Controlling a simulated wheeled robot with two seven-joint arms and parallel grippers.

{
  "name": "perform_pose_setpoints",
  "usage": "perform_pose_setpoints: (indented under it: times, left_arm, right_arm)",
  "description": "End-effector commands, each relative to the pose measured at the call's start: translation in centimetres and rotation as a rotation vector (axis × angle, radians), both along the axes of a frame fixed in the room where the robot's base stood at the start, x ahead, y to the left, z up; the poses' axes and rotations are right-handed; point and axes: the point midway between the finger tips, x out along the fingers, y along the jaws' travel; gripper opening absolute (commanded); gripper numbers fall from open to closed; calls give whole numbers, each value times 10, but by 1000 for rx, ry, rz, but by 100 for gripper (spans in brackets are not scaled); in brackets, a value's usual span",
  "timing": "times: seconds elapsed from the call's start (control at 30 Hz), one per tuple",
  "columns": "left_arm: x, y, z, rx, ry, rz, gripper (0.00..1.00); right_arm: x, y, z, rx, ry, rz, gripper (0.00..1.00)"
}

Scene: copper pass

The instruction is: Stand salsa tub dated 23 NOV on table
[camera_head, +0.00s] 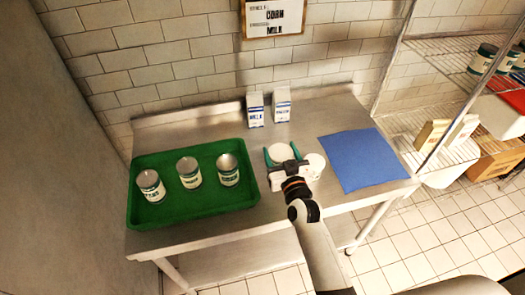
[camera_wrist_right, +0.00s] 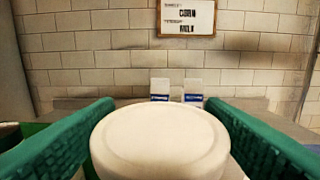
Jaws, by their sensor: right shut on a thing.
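My right gripper (camera_head: 281,154) is shut on a round tub with a white lid (camera_head: 280,150), with one green finger on each side. The tub fills the lower middle of the right wrist view (camera_wrist_right: 160,138), lid up and roughly upright. I cannot tell whether its base touches the steel table (camera_head: 225,125). A second white-lidded tub (camera_head: 317,162) is just right of the gripper in the head view. No date is readable on either tub. My left gripper is not in view.
A green tray (camera_head: 205,210) with several cans is at the left of the table. Two cartons, one a milk carton (camera_head: 255,110), stand at the back. A blue mat (camera_head: 362,160) lies at the right. A sign (camera_head: 273,17) hangs above. Wire shelves (camera_head: 425,130) are at far right.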

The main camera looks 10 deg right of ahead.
Motion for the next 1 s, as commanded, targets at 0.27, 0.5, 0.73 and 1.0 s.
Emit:
perform_pose_setpoints:
  times: [0.27,0.5,0.73,1.0]
  left_arm:
    - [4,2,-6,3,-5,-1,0]
    - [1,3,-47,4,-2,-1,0]
    - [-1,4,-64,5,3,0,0]
    - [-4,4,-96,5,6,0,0]
  right_arm:
    - [30,0,-9,-1,-1,0,36]
    - [29,0,-50,0,-1,-1,36]
    - [29,0,-66,-1,-1,-1,36]
    - [29,0,-97,0,-1,-1,36]
